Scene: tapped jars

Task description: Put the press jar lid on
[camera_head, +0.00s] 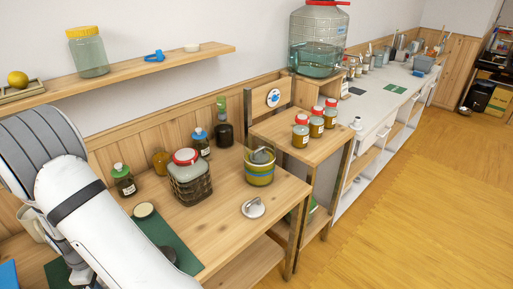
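A grey metal lid (253,208) with a raised handle lies on the wooden worktable, near its right front edge. Just behind it stands an open jar (260,173) with yellow and green bands and a clear upper part; a grey piece shows inside its mouth. The lid is apart from the jar. I take these for the press jar and its lid, though no label shows. My white arm fills the left foreground and runs down out of the picture. My gripper is not visible.
A wicker-wrapped jar (190,184) with a red lid stands left of the banded jar. A green mat (178,236) and a pale disc (144,211) lie nearer my arm. A side stand (285,152) holds red-lidded jars (301,131).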

